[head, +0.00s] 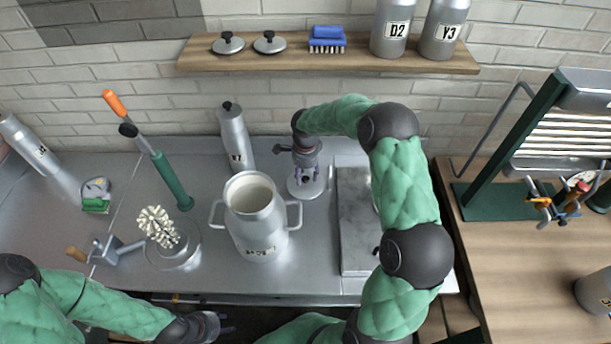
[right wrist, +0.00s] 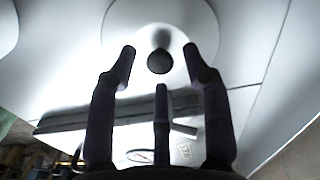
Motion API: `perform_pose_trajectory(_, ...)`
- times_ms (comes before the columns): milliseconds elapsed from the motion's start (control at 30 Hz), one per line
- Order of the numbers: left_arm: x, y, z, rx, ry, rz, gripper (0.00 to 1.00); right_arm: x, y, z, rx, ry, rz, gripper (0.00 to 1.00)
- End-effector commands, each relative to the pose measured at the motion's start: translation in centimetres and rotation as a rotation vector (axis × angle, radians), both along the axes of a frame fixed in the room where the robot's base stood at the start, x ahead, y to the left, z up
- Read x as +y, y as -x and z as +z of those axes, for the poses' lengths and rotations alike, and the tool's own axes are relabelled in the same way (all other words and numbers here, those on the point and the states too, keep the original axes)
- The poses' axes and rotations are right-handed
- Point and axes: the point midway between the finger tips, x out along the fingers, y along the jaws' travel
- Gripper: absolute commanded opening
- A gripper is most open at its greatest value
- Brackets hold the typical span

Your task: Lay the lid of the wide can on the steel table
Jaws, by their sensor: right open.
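The wide can (head: 255,215) stands upright on the steel table (head: 330,150), its mouth open and uncovered. Its lid (head: 296,190), a round steel disc with a dark knob, appears to lie flat on the table just right of the can. My right gripper (head: 306,177) is over this lid, pointing down. In the right wrist view the lid (right wrist: 130,25) shows beyond my open fingers (right wrist: 159,62), with the black knob framed between the tips and apparently not gripped. My left gripper (head: 222,326) is low at the table's front edge; its opening is unclear.
A grey slab (head: 355,220) lies right of the lid. A narrow can (head: 234,135) stands behind the wide can. A whisk head (head: 158,226), a green-handled tool (head: 170,180) and a brush (head: 96,205) are at left. The wall shelf (head: 290,65) holds two lids and cans.

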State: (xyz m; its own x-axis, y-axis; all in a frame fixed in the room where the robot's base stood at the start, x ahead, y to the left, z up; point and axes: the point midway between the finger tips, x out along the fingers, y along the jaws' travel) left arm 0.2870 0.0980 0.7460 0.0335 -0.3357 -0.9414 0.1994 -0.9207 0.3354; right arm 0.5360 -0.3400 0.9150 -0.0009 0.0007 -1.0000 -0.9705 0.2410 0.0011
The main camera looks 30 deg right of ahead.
Motion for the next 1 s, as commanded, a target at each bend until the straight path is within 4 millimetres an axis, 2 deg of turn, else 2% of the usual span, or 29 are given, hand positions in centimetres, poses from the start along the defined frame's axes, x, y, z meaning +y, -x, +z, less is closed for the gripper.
perform_pose_trajectory(33,0.0,0.0,0.2,0.0,0.0,0.0,0.4,0.0,-0.1,1.1,-0.004,0.001,0.0,0.49)
perform_pose_trajectory(200,0.0,0.0,0.7,0.0,0.0,0.0,0.4,-0.1,0.0,3.9,-0.003,0.002,0.0,0.49)
perform_pose_trajectory(400,0.0,0.0,1.0,0.0,0.0,0.0,0.4,0.0,0.0,6.0,-0.001,0.0,0.001,0.49)
perform_pose_trajectory(1000,0.0,0.0,1.0,0.0,0.0,0.0,0.4,0.0,0.0,6.5,0.0,0.0,0.0,0.49)
